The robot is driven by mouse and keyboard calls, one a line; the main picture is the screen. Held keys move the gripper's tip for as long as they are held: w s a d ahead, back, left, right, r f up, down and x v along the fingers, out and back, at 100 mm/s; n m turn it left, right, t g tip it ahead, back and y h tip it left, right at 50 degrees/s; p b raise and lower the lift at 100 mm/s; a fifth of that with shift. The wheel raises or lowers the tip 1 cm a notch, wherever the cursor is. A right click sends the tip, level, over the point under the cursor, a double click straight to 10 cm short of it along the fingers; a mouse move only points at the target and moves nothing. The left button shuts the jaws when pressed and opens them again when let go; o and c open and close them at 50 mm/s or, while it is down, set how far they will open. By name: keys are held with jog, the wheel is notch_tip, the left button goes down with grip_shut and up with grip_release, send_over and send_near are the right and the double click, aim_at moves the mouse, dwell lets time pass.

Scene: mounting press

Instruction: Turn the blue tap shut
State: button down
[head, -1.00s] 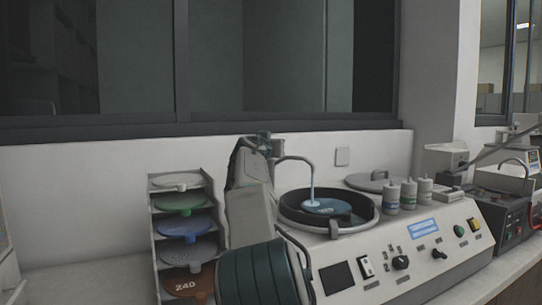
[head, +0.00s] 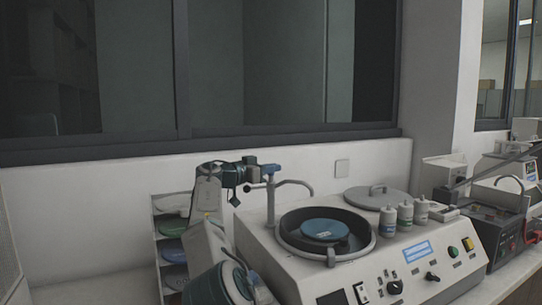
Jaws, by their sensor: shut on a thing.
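The blue tap (head: 271,168) is a small blue handle on top of a grey post, from which a curved spout (head: 296,184) reaches over the round bowl of the machine. My gripper (head: 257,171) comes in from the left and is shut on the blue tap. The fingertips are small here and partly merge with the handle. No water stream shows under the spout. A blue disc (head: 326,229) lies in the dark bowl (head: 292,237).
A rack of coloured discs (head: 172,250) stands at the left, partly behind my arm. Several white bottles (head: 405,214) and a round grey lid (head: 377,197) sit on the machine behind its sloped control panel (head: 420,262). A window and wall are behind.

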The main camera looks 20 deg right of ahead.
jog(key=shift+r+m+g+p, duration=0.3)
jog(key=shift+m+g+p, duration=0.7)
jog(key=shift+p, duration=1.2)
jog(key=shift+f+g+p, duration=0.25)
jog(key=shift+g+p, duration=0.55)
jog(key=shift+p, duration=0.25)
jog(key=c, duration=1.5)
grip_release()
notch_tip(320, 180, up, 4)
jog(key=p, duration=0.2)
jog(key=shift+d+r+p, duration=0.15)
jog(key=shift+r+p, duration=0.1)
jog(key=shift+p, duration=0.05)
jog(key=s+d+r+b, duration=0.6)
jog(key=s+d, duration=0.1)
jog(key=s, duration=0.1)
jog(key=shift+s+d+r, duration=0.25)
jog(key=shift+s+d, duration=0.05)
jog(key=shift+d, duration=0.1)
